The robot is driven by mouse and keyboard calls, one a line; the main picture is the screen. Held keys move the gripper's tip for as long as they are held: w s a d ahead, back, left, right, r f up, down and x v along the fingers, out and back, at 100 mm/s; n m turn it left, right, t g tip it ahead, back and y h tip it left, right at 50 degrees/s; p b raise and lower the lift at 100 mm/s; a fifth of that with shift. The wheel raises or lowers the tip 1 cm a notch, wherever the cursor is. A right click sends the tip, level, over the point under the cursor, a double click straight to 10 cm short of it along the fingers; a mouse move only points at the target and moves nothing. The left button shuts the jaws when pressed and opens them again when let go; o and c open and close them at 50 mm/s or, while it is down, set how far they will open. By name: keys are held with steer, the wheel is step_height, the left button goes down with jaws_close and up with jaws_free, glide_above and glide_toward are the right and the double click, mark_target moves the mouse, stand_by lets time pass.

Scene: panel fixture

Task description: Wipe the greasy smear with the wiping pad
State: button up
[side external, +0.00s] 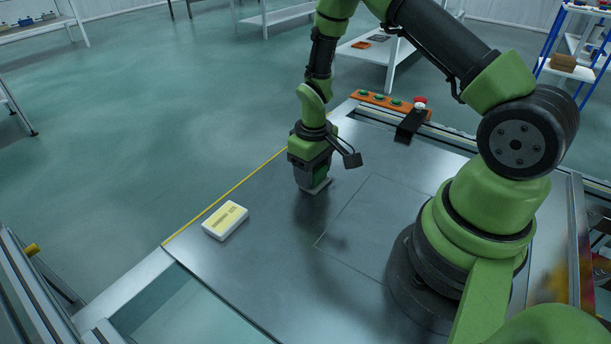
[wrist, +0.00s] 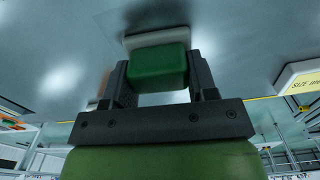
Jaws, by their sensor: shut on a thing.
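The wiping pad has a green grip block and a pale base. In the wrist view the block (wrist: 158,67) sits between the fingers of my gripper (wrist: 160,80), with the pale base (wrist: 152,40) beyond it. In the side view my gripper (side external: 313,178) points down over the metal panel (side external: 270,255), shut on the pad. The pad's pale base (side external: 321,187) is at or very close to the panel surface; I cannot tell if it touches. I cannot make out the greasy smear clearly. A small brownish patch shows beside the left finger in the wrist view.
A white box with a yellow label (side external: 226,220) lies on the panel's left part, also in the wrist view (wrist: 302,77). An orange strip with green buttons (side external: 390,101) and a red-topped button (side external: 420,103) stand at the back edge. The panel's middle is clear.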

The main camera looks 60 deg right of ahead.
mark_target(298, 202)
steer(key=shift+d, duration=2)
steer(key=shift+s+d, duration=0.1)
steer(key=shift+s, duration=0.25)
steer(key=shift+a, duration=5.25)
steer(key=shift+d, duration=5.3)
step_height(298, 202, up, 8)
steer(key=shift+r, duration=0.15)
steer(key=shift+a, duration=0.15)
